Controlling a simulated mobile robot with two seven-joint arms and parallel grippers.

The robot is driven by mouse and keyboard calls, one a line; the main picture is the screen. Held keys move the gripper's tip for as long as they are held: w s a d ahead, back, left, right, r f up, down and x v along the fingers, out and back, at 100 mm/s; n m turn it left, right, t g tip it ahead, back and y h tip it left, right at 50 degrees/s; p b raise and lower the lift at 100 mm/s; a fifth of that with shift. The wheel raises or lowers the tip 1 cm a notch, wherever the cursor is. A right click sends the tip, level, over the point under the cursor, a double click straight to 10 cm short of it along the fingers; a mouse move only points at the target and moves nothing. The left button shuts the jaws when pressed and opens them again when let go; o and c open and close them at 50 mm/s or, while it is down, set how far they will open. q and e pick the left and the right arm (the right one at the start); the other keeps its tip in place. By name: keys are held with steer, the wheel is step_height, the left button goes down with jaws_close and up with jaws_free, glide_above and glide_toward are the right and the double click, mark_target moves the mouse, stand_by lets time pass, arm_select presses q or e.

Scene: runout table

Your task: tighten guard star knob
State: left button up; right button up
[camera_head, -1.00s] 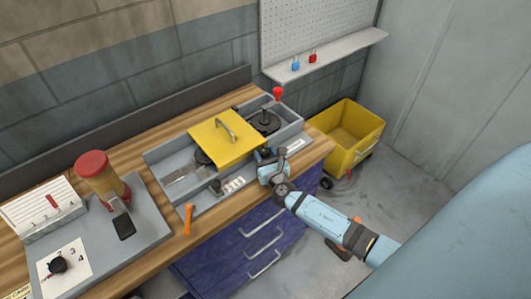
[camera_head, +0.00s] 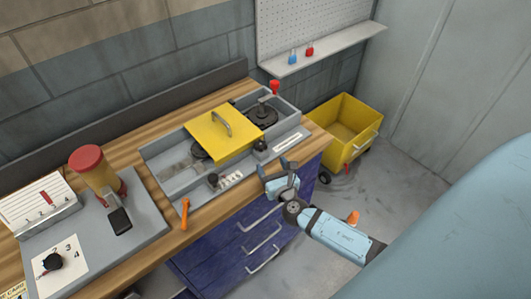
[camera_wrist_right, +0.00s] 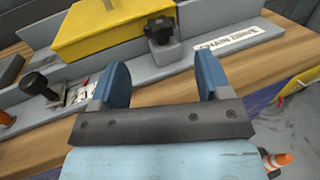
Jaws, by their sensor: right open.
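The yellow guard (camera_head: 240,143) with its arched handle sits over the middle of the grey chain-drive housing (camera_head: 157,172). A black star knob (camera_head: 261,145) is on a grey block at the guard's front right corner. The knob (camera_wrist_right: 159,30) also shows in the right wrist view, just beyond the jaws and roughly midway between them. My right gripper (camera_head: 277,168) is open and empty, in front of the knob and apart from it. Its two blue fingers show in the wrist view (camera_wrist_right: 160,75). My left gripper is not in view.
A second black knob (camera_head: 213,180) and an orange-handled tool (camera_head: 184,214) are left along the housing's front. A yellow bin (camera_head: 370,120) is right of the bench. Floor near the orange cone (camera_head: 353,217) is open.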

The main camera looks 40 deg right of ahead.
steer(key=b+v, duration=0.1)
steer(key=v, duration=0.4)
steer(key=shift+s, duration=0.35)
steer(key=shift+a, duration=0.1)
steer(key=s+a+f+m+g+y, duration=0.3)
steer(key=s+a+m, duration=0.3)
steer(key=m, duration=0.9)
steer(key=s+a+f+m+g+y, duration=0.3)
steer(key=s+a+m, duration=0.4)
steer(key=m, duration=0.8)
step_height(320, 180, down, 2)
steer(key=shift+y, duration=0.8)
steer(key=shift+s, duration=0.15)
